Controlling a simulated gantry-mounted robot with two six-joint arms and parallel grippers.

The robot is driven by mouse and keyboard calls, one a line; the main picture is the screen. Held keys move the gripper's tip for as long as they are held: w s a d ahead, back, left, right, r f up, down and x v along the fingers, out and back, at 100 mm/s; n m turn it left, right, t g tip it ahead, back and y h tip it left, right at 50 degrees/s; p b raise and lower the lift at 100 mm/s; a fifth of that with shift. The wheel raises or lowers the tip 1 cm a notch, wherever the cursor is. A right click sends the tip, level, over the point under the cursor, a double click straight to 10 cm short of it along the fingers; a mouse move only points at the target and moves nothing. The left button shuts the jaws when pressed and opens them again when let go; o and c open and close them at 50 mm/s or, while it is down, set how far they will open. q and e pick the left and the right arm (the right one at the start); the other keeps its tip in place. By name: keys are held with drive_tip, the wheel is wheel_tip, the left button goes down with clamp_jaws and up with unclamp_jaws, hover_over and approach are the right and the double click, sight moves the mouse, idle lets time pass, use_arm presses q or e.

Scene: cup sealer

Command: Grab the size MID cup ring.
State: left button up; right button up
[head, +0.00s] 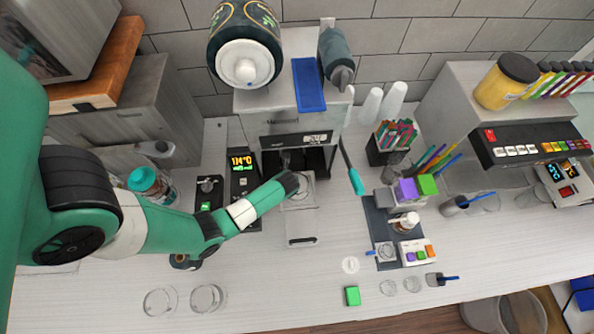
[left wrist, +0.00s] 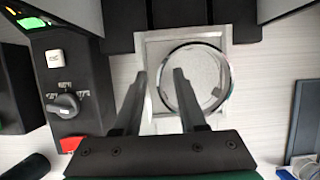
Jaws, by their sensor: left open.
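A clear, shiny round ring (left wrist: 229,78) sits on the square grey plate (left wrist: 151,50) of the sealer's tray, seen in the left wrist view. I see no size mark on it. My left gripper (left wrist: 160,74) is open, with one finger outside the ring's left side and the other overlapping its left part. Contact or height above it cannot be told. In the head view my left gripper (head: 291,184) is at the sealer's tray (head: 302,226), partly covering the ring. My right gripper is not in view.
The cup sealer (head: 290,90) stands behind the tray. Two clear round pieces (head: 160,301) (head: 207,298) lie at the front left. A teal-tipped lever (head: 356,181) hangs right of the tray. A green block (head: 352,296) lies in front. A control box (left wrist: 65,90) is left of the gripper.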

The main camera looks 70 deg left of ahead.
use_arm(q)
clamp_jaws()
idle(1.4)
